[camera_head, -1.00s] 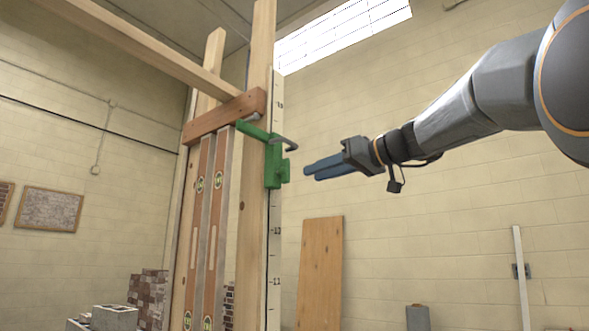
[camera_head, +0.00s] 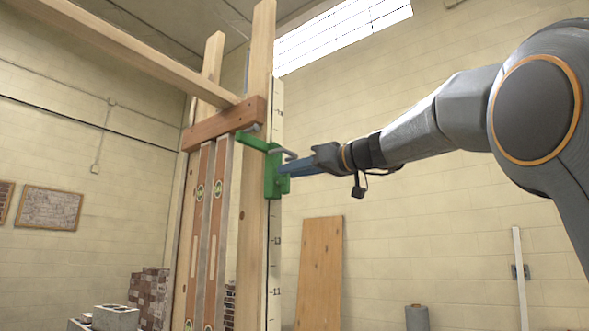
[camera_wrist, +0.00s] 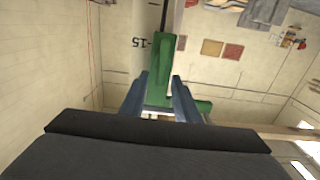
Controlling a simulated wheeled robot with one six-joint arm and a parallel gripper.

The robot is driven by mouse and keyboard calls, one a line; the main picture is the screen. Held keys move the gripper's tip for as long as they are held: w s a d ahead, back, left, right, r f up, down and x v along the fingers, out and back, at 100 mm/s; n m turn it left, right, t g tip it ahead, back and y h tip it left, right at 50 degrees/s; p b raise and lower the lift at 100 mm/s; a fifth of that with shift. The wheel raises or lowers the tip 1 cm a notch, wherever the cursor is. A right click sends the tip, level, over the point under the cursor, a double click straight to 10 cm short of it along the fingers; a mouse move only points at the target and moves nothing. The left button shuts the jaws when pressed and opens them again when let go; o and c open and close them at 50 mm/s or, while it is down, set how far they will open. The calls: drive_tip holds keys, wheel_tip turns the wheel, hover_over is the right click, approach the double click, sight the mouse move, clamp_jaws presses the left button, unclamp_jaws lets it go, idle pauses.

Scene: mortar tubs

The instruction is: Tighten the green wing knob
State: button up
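A green clamp bracket (camera_head: 271,175) sits on the measuring strip of an upright wooden post, with a grey bent rod near its top. A small green piece (camera_head: 285,186) juts from its right side; it may be the wing knob, but its wings cannot be made out. My gripper (camera_head: 281,169) is at the bracket's right side, its blue fingers pointing left at it. In the wrist view, my gripper (camera_wrist: 161,80) has its fingers apart, with the green bracket (camera_wrist: 159,60) showing between and beyond them. I cannot tell whether they touch it.
The wooden post (camera_head: 258,130) carries a brown crosspiece (camera_head: 225,122), and two spirit levels (camera_head: 215,210) hang beside it. A wooden board (camera_head: 320,270) leans on the wall at right. Concrete blocks (camera_head: 115,319) stand low at left.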

clamp_jaws()
drive_tip(key=shift+d, duration=0.1)
drive_tip(key=shift+w+d+f+m+b, duration=0.3)
drive_tip(key=shift+f+m+b, duration=0.2)
drive_tip(key=shift+m, duration=2.5)
drive_tip(key=shift+w+d+f+m+b, duration=0.2)
drive_tip(key=shift+w+f+m+b, duration=0.3)
drive_tip(key=shift+m, duration=2.5)
drive_tip(key=shift+w+d+f+m+b, duration=0.3)
drive_tip(key=shift+m+b, duration=0.3)
drive_tip(key=shift+m, duration=2.4)
unclamp_jaws()
